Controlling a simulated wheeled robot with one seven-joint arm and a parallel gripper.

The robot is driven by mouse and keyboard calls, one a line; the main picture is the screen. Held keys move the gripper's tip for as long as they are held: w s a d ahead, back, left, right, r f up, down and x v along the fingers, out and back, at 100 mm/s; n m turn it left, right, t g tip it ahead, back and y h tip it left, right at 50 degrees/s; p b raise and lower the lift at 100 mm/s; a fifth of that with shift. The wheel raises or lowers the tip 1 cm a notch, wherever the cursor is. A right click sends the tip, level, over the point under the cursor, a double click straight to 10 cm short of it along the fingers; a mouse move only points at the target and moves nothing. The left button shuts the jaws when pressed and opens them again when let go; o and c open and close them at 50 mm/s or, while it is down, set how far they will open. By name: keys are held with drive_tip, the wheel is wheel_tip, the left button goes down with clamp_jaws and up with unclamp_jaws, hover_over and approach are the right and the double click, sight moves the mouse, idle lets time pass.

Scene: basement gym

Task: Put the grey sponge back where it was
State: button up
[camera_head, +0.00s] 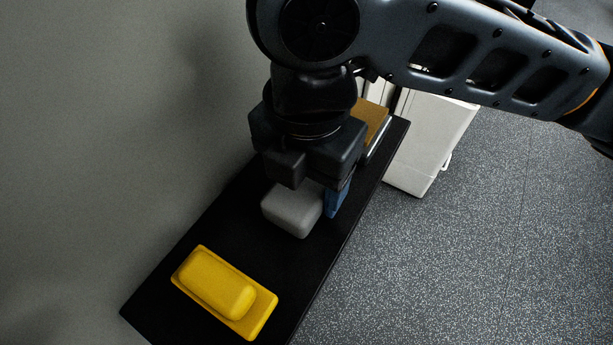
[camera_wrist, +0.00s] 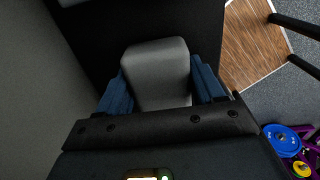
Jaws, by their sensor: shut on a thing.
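The grey sponge (camera_head: 292,209) is a rounded grey block over the black bench top. My gripper (camera_head: 318,200) points down over it and is shut on it, with one blue finger showing at its right side. In the wrist view the sponge (camera_wrist: 157,70) sits between the two blue fingers of my gripper (camera_wrist: 161,88). I cannot tell whether the sponge touches the black surface or hangs just above it.
A yellow block on a yellow tray (camera_head: 262,318) lies at the near end of the black bench (camera_head: 150,306). A brown wooden board (camera_head: 371,116) is at the far end. A white cabinet (camera_head: 428,140) stands behind right. A grey wall borders the left; speckled floor lies right.

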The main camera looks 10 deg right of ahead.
drive_tip(key=o, duration=1.1)
drive_tip(key=shift+s+f, duration=0.1)
drive_tip(key=shift+f, duration=0.6)
drive_tip(key=shift+r+p, duration=0.3)
drive_tip(key=shift+r, duration=0.25)
wheel_tip(320, 180, up, 13)
drive_tip(key=p, duration=0.1)
drive_tip(key=shift+f, duration=0.15)
